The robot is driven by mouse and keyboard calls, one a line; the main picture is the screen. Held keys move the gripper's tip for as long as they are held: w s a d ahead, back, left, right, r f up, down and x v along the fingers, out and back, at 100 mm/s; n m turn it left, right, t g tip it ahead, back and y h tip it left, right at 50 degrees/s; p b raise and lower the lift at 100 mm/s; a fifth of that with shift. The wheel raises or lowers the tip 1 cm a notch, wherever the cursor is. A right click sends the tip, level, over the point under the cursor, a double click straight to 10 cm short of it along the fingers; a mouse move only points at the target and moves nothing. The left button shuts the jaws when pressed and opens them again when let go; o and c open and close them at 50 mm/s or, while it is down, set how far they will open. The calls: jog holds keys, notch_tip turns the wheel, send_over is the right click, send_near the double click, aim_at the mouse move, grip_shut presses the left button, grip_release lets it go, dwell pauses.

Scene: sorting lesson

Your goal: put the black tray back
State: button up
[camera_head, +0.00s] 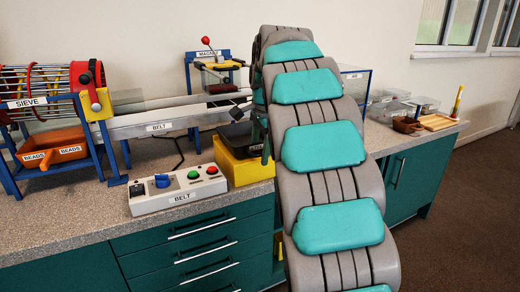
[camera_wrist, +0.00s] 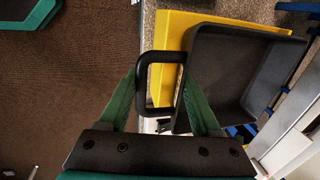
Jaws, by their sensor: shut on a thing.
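The black tray (camera_wrist: 236,75) fills the right half of the wrist view, with its loop handle (camera_wrist: 143,82) toward the left. My gripper (camera_wrist: 160,88) has its green fingers shut on that handle. The tray's inside looks empty. In the head view the black tray (camera_head: 238,134) shows just left of my arm, over the yellow block (camera_head: 240,171). I cannot tell whether the tray rests on the block or hangs just above it. My arm hides the gripper and part of the tray in the head view.
The belt (camera_head: 165,122) runs behind the tray, with the magnet stand (camera_head: 218,72) beyond. The belt control box (camera_head: 178,189) stands left of the yellow block. The sieve (camera_head: 40,85) and an orange beads bin (camera_head: 53,148) are at left. Clear boxes (camera_head: 390,110) stand at right.

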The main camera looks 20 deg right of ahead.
jog(key=shift+f, duration=0.25)
jog(key=o, duration=1.5)
jog(key=shift+o, duration=0.2)
jog(key=shift+r, duration=0.1)
jog(key=shift+v, duration=3.8)
jog(key=shift+s, duration=0.1)
